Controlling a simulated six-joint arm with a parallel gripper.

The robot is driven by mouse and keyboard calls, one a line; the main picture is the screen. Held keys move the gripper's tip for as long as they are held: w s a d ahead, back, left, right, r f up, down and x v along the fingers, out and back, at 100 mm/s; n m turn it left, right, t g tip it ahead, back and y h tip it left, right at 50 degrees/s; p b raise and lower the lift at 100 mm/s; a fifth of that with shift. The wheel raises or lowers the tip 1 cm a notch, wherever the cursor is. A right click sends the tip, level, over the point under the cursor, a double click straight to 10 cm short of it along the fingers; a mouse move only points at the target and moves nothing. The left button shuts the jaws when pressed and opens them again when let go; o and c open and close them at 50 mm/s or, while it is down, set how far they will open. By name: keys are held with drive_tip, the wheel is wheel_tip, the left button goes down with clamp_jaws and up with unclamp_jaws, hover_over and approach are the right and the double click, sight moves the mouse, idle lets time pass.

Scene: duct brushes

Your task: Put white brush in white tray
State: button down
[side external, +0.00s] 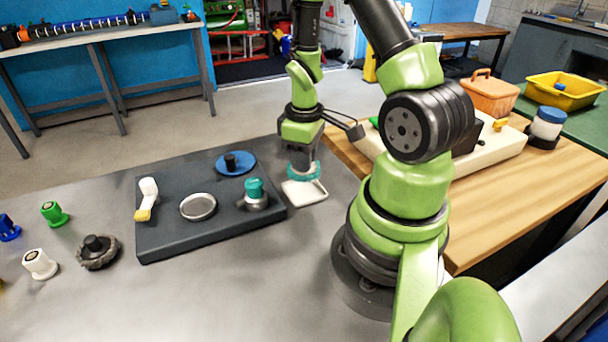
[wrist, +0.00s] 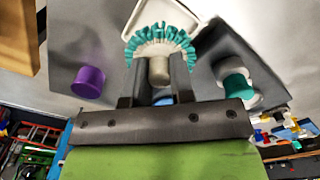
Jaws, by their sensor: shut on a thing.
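My gripper (side external: 302,157) is shut on a brush with a whitish core and a teal bristle ring (wrist: 160,36). The brush's pale stem is between the two fingers in the wrist view. In the side view the teal bristles (side external: 303,172) show just below the fingers. The white tray (side external: 311,195) is a small shallow square at the right end of the dark board, under and in front of the brush. Its rim also shows at the top of the wrist view (wrist: 133,18). I cannot tell whether the brush touches the tray.
The dark board (side external: 185,241) holds a teal-topped piece (side external: 254,187), a round metal dish (side external: 198,207), a blue disc (side external: 236,168) and a white-and-yellow piece (side external: 148,189). A purple cylinder (wrist: 88,82) stands left in the wrist view. Several loose parts lie at the left.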

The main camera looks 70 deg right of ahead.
sight(304, 174)
drive_tip(key=shift+f, duration=2.15)
drive_tip(key=c, duration=1)
unclamp_jaws()
drive_tip(key=shift+f, duration=0.1)
wheel_tip(304, 174, up, 12)
drive_tip(key=shift+r, duration=0.15)
drive_tip(key=s+a+r+m+t, duration=0.1)
drive_tip(key=a+r+t, duration=0.1)
drive_tip(key=a+r, duration=0.3)
drive_tip(key=s+a+r+m+t+y, duration=0.1)
drive_tip(key=s+a+r+t, duration=0.1)
drive_tip(key=a+r, duration=0.4)
drive_tip(key=s+a+r+m+t+y, duration=0.1)
drive_tip(key=a+r+m+t, duration=0.1)
drive_tip(key=a+r, duration=0.3)
drive_tip(key=shift+s+a+r+t, duration=0.2)
drive_tip(key=shift+s+a+t, duration=0.1)
drive_tip(key=shift+t, duration=0.3)
